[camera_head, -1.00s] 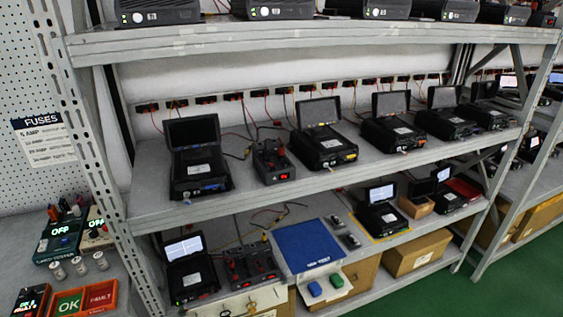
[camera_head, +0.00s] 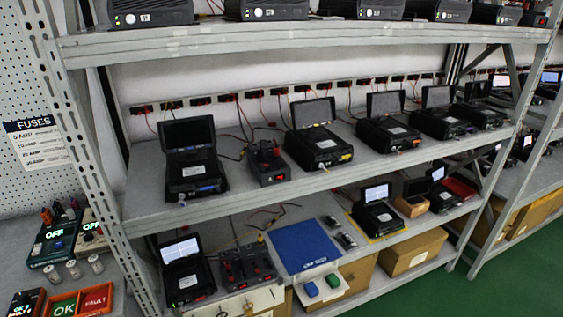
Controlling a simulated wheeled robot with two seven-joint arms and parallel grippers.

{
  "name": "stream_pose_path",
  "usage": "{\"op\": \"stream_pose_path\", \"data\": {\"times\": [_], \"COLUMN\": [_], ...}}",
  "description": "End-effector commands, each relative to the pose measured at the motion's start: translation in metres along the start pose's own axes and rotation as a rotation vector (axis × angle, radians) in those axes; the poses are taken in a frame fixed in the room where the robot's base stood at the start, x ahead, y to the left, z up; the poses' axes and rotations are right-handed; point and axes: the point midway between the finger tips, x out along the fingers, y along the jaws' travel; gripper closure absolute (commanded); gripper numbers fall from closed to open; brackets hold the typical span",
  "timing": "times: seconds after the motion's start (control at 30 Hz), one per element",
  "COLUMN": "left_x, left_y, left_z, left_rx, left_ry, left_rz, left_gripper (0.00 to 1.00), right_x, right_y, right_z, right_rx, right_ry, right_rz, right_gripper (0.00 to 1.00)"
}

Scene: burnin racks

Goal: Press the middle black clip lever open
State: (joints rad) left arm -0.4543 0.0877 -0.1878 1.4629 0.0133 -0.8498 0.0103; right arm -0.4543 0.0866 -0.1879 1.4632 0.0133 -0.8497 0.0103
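Two dark units with upright black and red parts look like clip fixtures. One fixture (camera_head: 246,268) stands on the lower shelf, between an open black case with a lit screen (camera_head: 184,272) and a blue mat (camera_head: 304,248). The other fixture (camera_head: 268,165) stands on the middle shelf, between two open black cases. The levers are too small to tell apart, and I cannot tell which is the middle black one or whether any is open. Neither of my grippers is in view.
A grey metal rack holds the units, with a slotted upright (camera_head: 88,165) at its left. More open cases line the middle shelf, including one at left (camera_head: 194,172). Cardboard boxes (camera_head: 412,252) stand below. A left bench holds OK and FAULT trays (camera_head: 97,300). Green floor is clear at right.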

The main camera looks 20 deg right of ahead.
Motion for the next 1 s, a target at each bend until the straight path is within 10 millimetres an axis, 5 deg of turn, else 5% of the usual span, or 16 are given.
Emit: {"op": "stream_pose_path", "data": {"times": [1.0], "left_x": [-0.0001], "left_y": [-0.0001], "left_z": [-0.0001], "left_rx": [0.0], "left_ry": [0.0], "left_rz": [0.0], "left_gripper": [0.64], "right_x": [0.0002], "right_y": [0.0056], "right_z": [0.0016], "right_rx": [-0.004], "right_ry": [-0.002], "right_rz": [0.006], "right_gripper": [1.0]}}
